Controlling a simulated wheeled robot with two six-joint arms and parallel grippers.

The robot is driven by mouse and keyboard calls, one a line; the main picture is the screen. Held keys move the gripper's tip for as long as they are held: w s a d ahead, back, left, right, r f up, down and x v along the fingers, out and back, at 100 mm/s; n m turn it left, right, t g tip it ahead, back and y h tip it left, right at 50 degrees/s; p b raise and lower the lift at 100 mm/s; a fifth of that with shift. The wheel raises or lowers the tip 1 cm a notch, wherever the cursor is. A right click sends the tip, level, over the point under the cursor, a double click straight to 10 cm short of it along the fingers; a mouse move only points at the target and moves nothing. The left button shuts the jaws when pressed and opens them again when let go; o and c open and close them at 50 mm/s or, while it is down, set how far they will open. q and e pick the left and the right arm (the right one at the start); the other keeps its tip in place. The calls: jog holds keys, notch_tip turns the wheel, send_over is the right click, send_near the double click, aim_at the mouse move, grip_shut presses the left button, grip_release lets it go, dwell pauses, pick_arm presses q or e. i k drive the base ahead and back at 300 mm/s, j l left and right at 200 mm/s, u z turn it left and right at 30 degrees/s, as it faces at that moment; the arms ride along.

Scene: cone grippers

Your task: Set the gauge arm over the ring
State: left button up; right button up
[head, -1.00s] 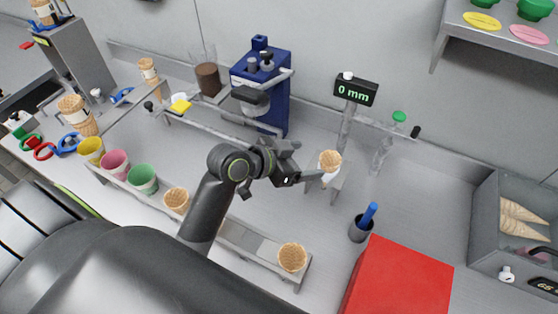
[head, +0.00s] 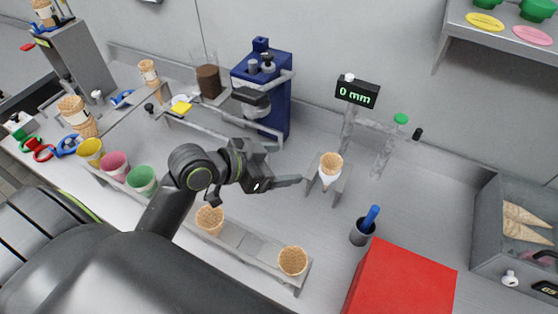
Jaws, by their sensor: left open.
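The gauge has a black display (head: 357,92) reading "0 mm" on a grey post (head: 347,130). Its thin gauge arm (head: 385,127) reaches right from the post, ending in a black knob (head: 417,134). The ring stand (head: 342,183) is in front of the post, and a waffle cone (head: 331,164) in a white sleeve sits upright in it. The gauge arm is not over the cone. The ring itself is mostly hidden by the cone. My left gripper (head: 287,181) is open and empty, left of the stand and apart from it. My right gripper is out of view.
A cup with a blue tool (head: 362,229) and a red box (head: 400,284) stand in front right. A clear green-topped bottle (head: 387,152) is close to the gauge arm. A blue machine (head: 263,85) stands behind my gripper. A cone rack (head: 249,245) runs along the front.

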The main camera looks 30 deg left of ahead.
aim_at(414, 140)
jog(key=k+j, duration=1.25)
